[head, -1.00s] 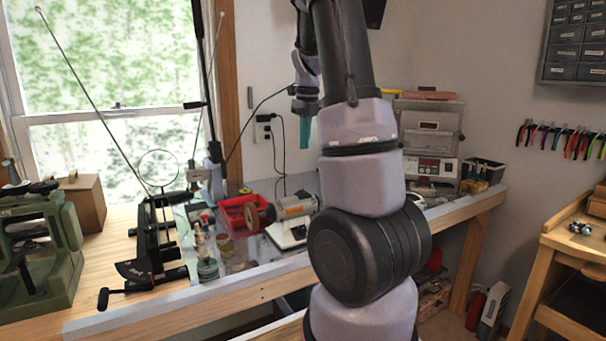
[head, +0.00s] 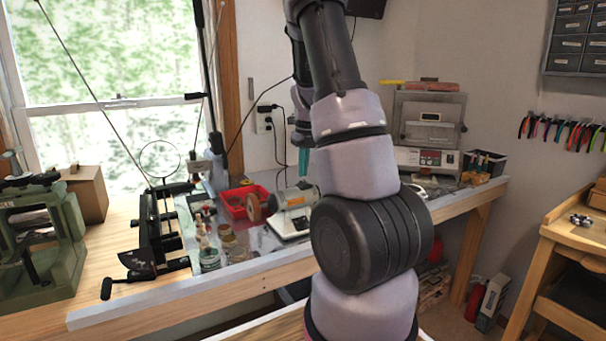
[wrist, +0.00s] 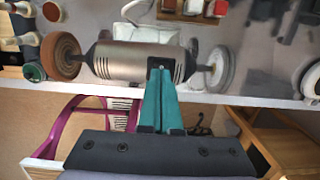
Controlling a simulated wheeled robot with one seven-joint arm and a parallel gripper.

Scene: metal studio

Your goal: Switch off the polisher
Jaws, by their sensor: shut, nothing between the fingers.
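The polisher is a bench motor with a silver-beige body (head: 297,195) on a white base, standing on the bench in the head view. In the wrist view its body (wrist: 135,62) lies across the picture, with a brown wheel (wrist: 61,56) at the left end and a pale wheel (wrist: 221,69) at the right. My gripper (wrist: 160,72) has teal fingers, closed together and empty. The fingertips overlap the right part of the motor body in the wrist view; I cannot tell if they touch it. In the head view my gripper (head: 303,172) is just above the polisher. I cannot make out its switch.
A red tray (head: 233,203) is left of the polisher, with jars (head: 209,257) in front. A black stand with long rods (head: 155,235) and a green machine (head: 45,240) are further left. A boxed machine with a display (head: 428,130) stands behind right. My arm hides part of the bench.

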